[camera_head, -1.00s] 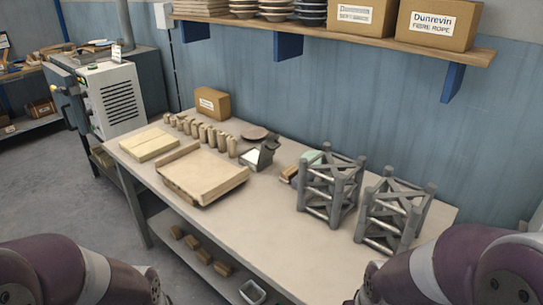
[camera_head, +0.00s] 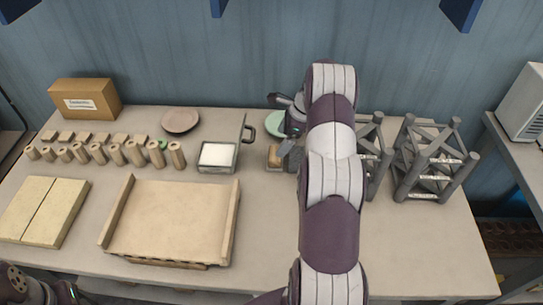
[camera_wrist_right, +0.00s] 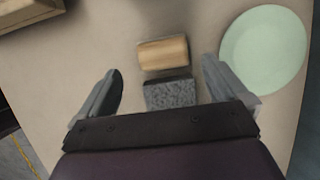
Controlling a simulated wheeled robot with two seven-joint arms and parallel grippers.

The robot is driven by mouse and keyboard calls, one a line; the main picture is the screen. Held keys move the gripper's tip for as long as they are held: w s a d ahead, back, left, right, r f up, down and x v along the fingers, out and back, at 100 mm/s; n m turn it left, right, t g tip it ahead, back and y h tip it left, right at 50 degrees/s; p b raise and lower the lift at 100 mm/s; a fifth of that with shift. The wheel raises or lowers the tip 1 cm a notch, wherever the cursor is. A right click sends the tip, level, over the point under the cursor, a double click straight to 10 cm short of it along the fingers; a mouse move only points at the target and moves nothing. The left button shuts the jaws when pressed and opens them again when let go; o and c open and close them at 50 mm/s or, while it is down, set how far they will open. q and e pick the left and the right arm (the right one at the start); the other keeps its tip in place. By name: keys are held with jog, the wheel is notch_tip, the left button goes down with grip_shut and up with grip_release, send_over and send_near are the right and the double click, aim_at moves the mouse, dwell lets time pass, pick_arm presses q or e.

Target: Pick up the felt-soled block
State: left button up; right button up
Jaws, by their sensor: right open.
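A light wooden block (camera_wrist_right: 162,53) and a grey speckled, felt-like piece (camera_wrist_right: 170,94) lie close together in the right wrist view; I cannot tell whether they are joined. In the head view the wooden part (camera_head: 274,158) shows beside my right gripper (camera_head: 289,146). In the wrist view, the right gripper (camera_wrist_right: 163,75) is open and empty. Its fingers stand on both sides of the grey piece, apart from it, with the wooden block just beyond. My left arm's end (camera_head: 45,292) is cut off at the lower left; its jaws are not clear.
A pale green plate (camera_head: 277,122) lies close by the right gripper. Grey strut frames (camera_head: 437,162) stand to the right. A white-topped tray with a handle (camera_head: 217,157), a brown plate (camera_head: 180,120), wooden pegs (camera_head: 115,153) and a large wooden tray (camera_head: 170,218) are left. The front middle table is bare.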

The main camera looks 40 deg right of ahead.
aim_at(275, 158)
jog(key=x, duration=0.4)
jog(key=shift+s+d+f+p, duration=0.15)
jog(key=shift+s+d+p, duration=0.15)
jog(key=shift+d+p, duration=0.1)
jog(key=p+x, duration=0.1)
jog(key=x, duration=0.3)
jog(key=shift+w+a+f, duration=0.1)
jog(key=shift+w+f, duration=0.2)
jog(key=shift+f, duration=0.2)
pick_arm(q)
jog(key=r, duration=0.3)
jog(key=shift+s+d, duration=0.25)
jog(key=shift+d, duration=0.15)
pick_arm(e)
jog(key=shift+f, duration=0.1)
pick_arm(q)
jog(key=shift+a+f, duration=0.1)
pick_arm(e)
jog(key=c, duration=0.8)
